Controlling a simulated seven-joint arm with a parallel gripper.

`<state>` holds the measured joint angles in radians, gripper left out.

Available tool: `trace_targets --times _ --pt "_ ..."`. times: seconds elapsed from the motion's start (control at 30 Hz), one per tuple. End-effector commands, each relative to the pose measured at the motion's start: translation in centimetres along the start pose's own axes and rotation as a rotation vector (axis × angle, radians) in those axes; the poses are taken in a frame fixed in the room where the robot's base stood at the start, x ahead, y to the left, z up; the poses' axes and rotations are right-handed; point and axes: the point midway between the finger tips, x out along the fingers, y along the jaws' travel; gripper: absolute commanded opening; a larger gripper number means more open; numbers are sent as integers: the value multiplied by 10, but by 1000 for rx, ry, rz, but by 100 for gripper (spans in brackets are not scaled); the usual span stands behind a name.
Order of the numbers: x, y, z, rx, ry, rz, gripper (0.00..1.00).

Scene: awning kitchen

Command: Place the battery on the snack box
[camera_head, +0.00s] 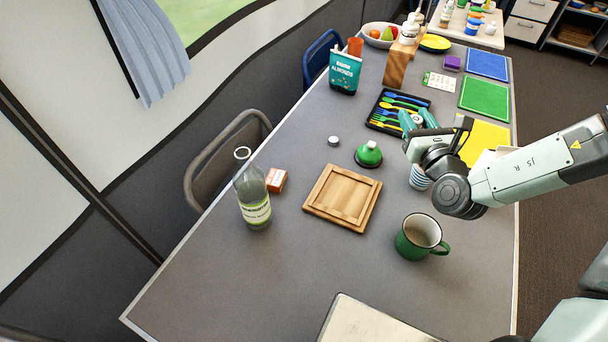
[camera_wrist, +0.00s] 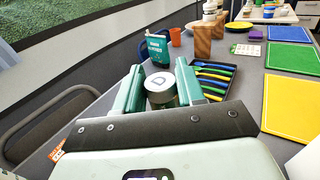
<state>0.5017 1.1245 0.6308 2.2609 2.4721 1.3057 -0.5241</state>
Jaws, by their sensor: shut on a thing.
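My gripper (camera_head: 417,120) is shut on the battery, with its two teal fingers on either side of it. In the wrist view the battery (camera_wrist: 160,87) is a grey cylinder with its pale round end marked "D" facing the camera. In the head view only a small pale part of the battery (camera_head: 417,119) shows. It is held above the table near the cutlery tray. The snack box, a teal pack lettered "ALMONDS" (camera_head: 345,72), stands upright at the table's left edge. It also shows in the wrist view (camera_wrist: 158,49), beyond and apart from the battery.
A black tray (camera_head: 373,123) of colored cutlery lies beside my gripper. A wooden block (camera_head: 396,64) and an orange cup (camera_head: 355,47) stand near the snack box. A green-topped object (camera_head: 369,153), wooden board (camera_head: 316,198), bottle (camera_head: 253,196) and green mug (camera_head: 410,244) stand nearer.

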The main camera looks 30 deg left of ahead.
Motion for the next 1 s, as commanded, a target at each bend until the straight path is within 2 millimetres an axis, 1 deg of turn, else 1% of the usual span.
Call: trace_targets --times 0.03,0.07,0.1,0.17,0.2,0.27,0.3,0.4,0.5,0.6,0.8,0.9,1.0 --pt "12 29 0 0 -2 59 4" --pt "19 44 0 -1 -2 90 4" --pt "26 65 0 -1 -2 132 4" --pt "35 97 1 0 -2 193 4" --pt "40 118 1 0 -3 233 4" --pt "46 150 1 1 -3 292 4" --pt "49 172 1 2 -2 331 4" --pt "53 218 2 3 -3 415 4" --pt "52 254 2 3 -2 478 4" --pt "51 280 2 3 -2 524 4" --pt "46 319 3 5 -2 593 4" --pt "46 318 -13 8 2 589 4" --pt "46 317 -24 7 1 589 4"
